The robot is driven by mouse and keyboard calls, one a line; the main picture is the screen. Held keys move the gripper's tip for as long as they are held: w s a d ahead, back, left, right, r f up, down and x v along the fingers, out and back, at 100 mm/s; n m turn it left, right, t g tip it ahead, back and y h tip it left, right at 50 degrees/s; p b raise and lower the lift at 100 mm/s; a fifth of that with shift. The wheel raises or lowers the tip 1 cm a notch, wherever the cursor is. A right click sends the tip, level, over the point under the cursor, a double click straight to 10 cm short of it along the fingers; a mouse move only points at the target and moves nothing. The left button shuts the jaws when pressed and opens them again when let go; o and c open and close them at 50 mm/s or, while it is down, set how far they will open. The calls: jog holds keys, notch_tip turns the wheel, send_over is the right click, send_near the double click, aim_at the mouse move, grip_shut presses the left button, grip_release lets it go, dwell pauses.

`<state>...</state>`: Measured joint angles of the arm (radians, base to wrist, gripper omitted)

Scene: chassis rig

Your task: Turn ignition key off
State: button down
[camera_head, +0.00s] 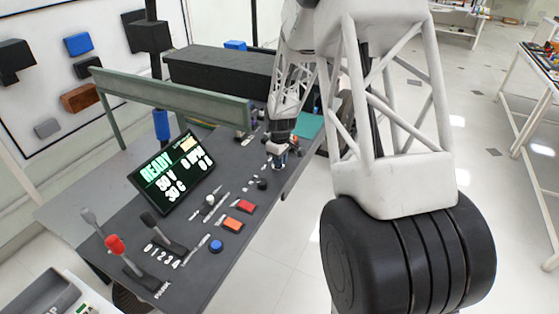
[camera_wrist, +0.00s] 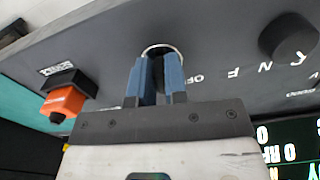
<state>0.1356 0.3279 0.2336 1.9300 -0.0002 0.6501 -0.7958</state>
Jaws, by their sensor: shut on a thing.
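The ignition key (camera_wrist: 157,72) is a dark piece in a round silver-rimmed socket on the grey console, with part of an "OFF" label beside it in the wrist view. My gripper (camera_wrist: 157,88) has its two blue fingers shut on the key from both sides, and they hide most of it. In the head view my gripper (camera_head: 278,163) points down at the far part of the console (camera_head: 232,258), and the key is hidden there. I cannot tell the key's exact angle.
A black knob (camera_wrist: 288,37) and an orange switch (camera_wrist: 64,103) flank the key. Nearer on the console are red (camera_head: 246,206) and orange buttons, a blue button (camera_head: 216,246), levers (camera_head: 115,245), and a display (camera_head: 173,172) reading READY.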

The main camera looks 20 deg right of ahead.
jog(key=n, duration=0.3)
jog(key=shift+w+n, duration=0.15)
jog(key=shift+n, duration=0.25)
jog(key=shift+w+d+n, duration=0.1)
jog(key=shift+n, duration=1.7)
jog(key=c, duration=1.1)
grip_release()
jog(key=shift+c, duration=0.2)
jog(key=shift+r, duration=0.15)
jog(key=shift+r, duration=3.8)
